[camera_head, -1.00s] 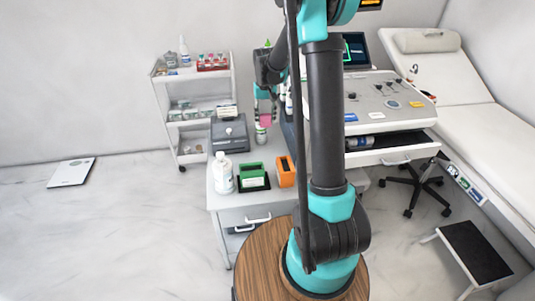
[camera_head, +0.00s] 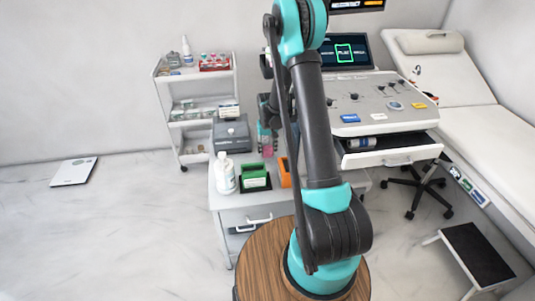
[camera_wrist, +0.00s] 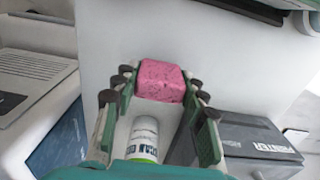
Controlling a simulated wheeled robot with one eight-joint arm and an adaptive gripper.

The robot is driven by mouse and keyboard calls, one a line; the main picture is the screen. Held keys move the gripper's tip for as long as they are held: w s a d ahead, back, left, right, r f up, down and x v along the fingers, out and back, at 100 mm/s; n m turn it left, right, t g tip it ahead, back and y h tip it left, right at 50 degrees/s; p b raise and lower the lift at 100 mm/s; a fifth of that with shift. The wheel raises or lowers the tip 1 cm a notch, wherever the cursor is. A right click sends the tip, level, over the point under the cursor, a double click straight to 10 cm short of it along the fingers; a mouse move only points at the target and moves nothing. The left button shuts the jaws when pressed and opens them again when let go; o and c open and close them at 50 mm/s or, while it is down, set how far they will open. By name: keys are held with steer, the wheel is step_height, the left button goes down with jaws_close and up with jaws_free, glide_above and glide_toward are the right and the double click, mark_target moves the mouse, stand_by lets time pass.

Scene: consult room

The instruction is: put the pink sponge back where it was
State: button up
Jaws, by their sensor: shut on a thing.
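The pink sponge (camera_wrist: 160,80) is held between the fingertips of my gripper (camera_wrist: 158,92) in the wrist view. In the head view the sponge (camera_head: 267,150) is a small pink patch at the end of my gripper (camera_head: 267,142), over the back part of the grey-white counter (camera_head: 225,202). The gripper is shut on it. A white gel bottle (camera_wrist: 141,140) shows between the fingers in the wrist view. I cannot tell how high the sponge is above the counter.
A green block (camera_head: 254,171) stands on a dark tray, with an orange holder (camera_head: 285,175) to its right and a white bottle (camera_head: 223,174) to its left. A dark grey printer (camera_head: 231,134) stands behind. The ultrasound console (camera_head: 372,120) is at the right.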

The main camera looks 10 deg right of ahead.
steer(key=shift+f, duration=1.05)
steer(key=shift+f, duration=0.1)
steer(key=o, duration=0.9)
